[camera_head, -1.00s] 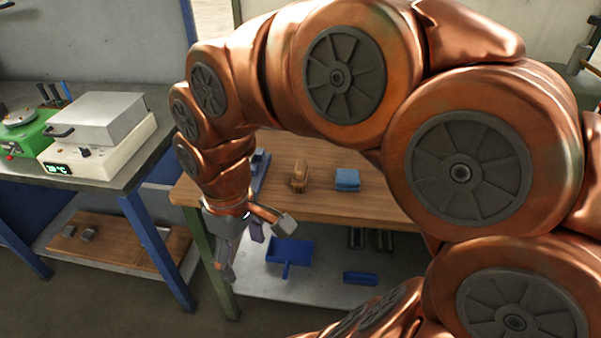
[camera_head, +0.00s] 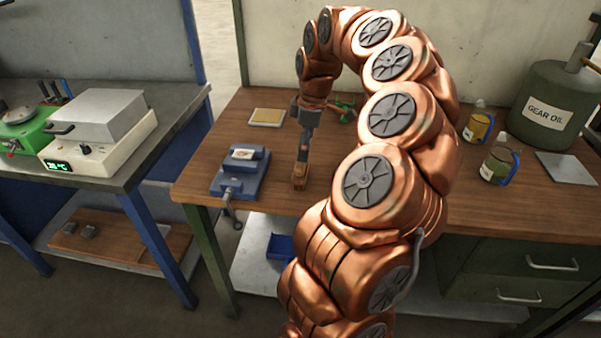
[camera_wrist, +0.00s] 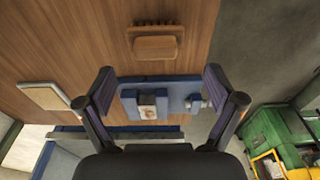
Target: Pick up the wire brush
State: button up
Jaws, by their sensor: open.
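The wire brush (camera_head: 299,184) has a tan wooden block and lies near the front edge of the wooden bench. In the wrist view the brush (camera_wrist: 156,47) shows its wooden handle with a row of dark bristles along the far side. My gripper (camera_head: 303,160) points down above the bench, just behind or over the brush, and hides part of it.
A blue vise (camera_head: 240,175) stands left of the brush; it also shows between the fingers in the wrist view (camera_wrist: 180,94). A tan pad (camera_head: 267,117) and a green object (camera_head: 343,108) lie farther back. Oil jugs (camera_head: 499,160) and a gear oil drum (camera_head: 552,110) stand right.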

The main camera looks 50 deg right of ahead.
aim_at(300, 163)
jog(key=shift+a+f, duration=0.15)
jog(key=shift+f, duration=0.6)
jog(key=shift+w+f+p, duration=0.25)
jog(key=shift+f+p, duration=0.15)
jog(key=shift+f, duration=0.45)
jog(key=shift+w+f+p, duration=0.25)
jog(key=shift+f+p, duration=0.1)
jog(key=shift+f, duration=0.55)
jog(key=shift+w+f+p, duration=0.25)
jog(key=shift+f+p, duration=0.15)
jog(key=shift+f, duration=0.45)
jog(key=c, duration=1.3)
jog(key=shift+r+b, duration=0.8)
jog(key=shift+r, duration=0.95)
jog(key=s+a+b, duration=0.1)
jog(key=s, duration=0.4)
jog(key=s+a+r+b, duration=0.1)
jog(key=s+a+b, duration=0.1)
jog(key=s, duration=0.3)
jog(key=s+a+b, duration=0.1)
jog(key=s+a, duration=0.1)
jog(key=s, duration=0.3)
jog(key=shift+a+r+b, duration=0.15)
jog(key=shift+r+b, duration=0.1)
jog(key=shift+b, duration=0.15)
